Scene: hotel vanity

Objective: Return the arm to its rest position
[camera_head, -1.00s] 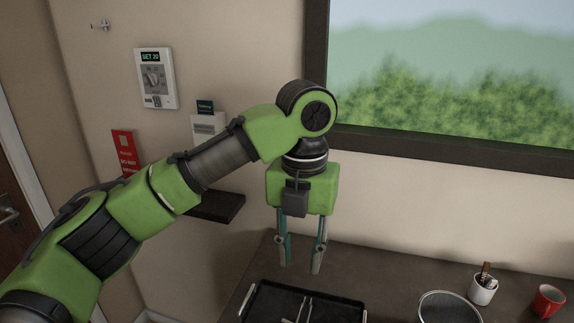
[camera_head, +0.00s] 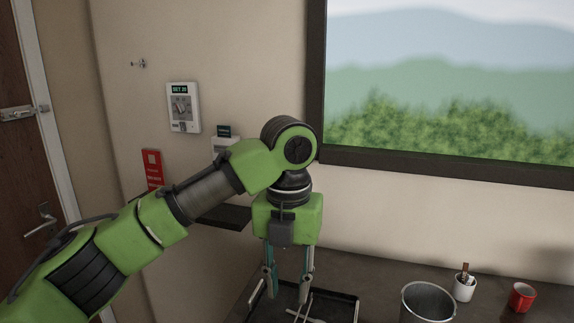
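My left arm is green and black and comes in from the lower left. Its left gripper (camera_head: 286,284) points straight down, with its two fingers apart and nothing seen between them. The fingertips overlap the black tray (camera_head: 346,297) on the counter in the picture; I cannot tell how high above it they are. My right gripper is not in view.
The dark counter (camera_head: 385,275) holds a metal bucket (camera_head: 428,304), a white cup (camera_head: 464,288) with a brown item in it and a red mug (camera_head: 522,297). A dark wall shelf (camera_head: 228,217) is behind my arm. A thermostat (camera_head: 183,107) hangs on the wall.

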